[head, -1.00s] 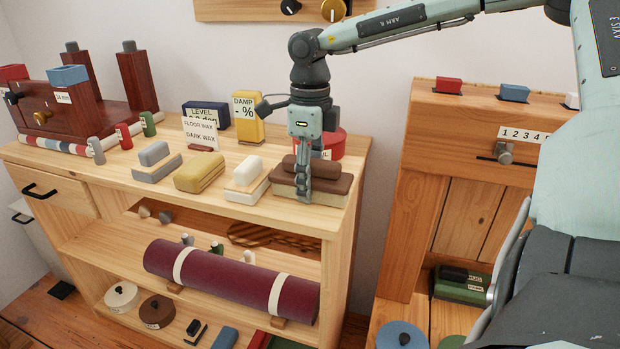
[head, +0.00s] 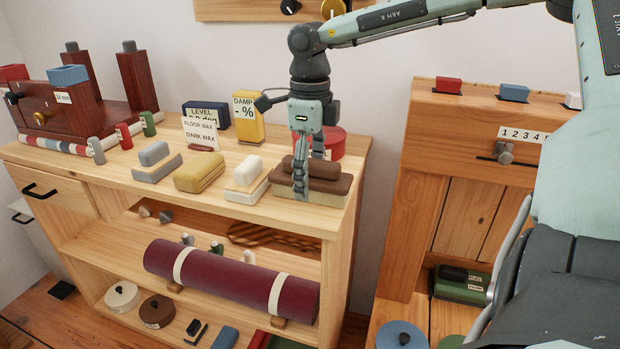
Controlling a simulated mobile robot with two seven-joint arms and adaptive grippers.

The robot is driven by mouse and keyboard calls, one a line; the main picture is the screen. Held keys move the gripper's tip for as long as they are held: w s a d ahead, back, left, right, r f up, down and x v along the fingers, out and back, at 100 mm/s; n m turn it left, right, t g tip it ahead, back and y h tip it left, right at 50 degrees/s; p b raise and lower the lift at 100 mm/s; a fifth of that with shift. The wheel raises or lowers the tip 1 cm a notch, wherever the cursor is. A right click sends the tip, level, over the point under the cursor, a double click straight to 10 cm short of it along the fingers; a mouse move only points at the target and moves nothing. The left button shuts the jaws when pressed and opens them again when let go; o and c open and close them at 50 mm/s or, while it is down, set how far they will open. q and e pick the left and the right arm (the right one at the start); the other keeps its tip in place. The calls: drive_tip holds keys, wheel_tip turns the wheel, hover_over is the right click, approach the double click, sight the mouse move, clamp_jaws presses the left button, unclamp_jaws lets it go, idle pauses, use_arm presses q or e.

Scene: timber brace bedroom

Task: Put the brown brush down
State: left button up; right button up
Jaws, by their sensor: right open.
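The brown brush (head: 330,184) rests on the wooden shelf top (head: 225,212) at its right end, right of the cream brush. It has a brown block with a darker grip on top and a pale lower layer. My right gripper (head: 308,188) points down over the brush, with its fingers apart, one at the brush's near left part and one farther right. The fingers hide part of the brush. Whether either finger touches it I cannot tell. My left gripper does not show.
A cream brush (head: 246,178), a yellow brush (head: 200,172) and a grey brush (head: 154,162) stand in a row to the left. A red round tin (head: 334,143) is close behind the gripper.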

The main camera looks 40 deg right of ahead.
sight(310, 160)
wheel_tip(310, 160, up, 11)
drive_tip(key=shift+r, duration=0.15)
idle(0.7)
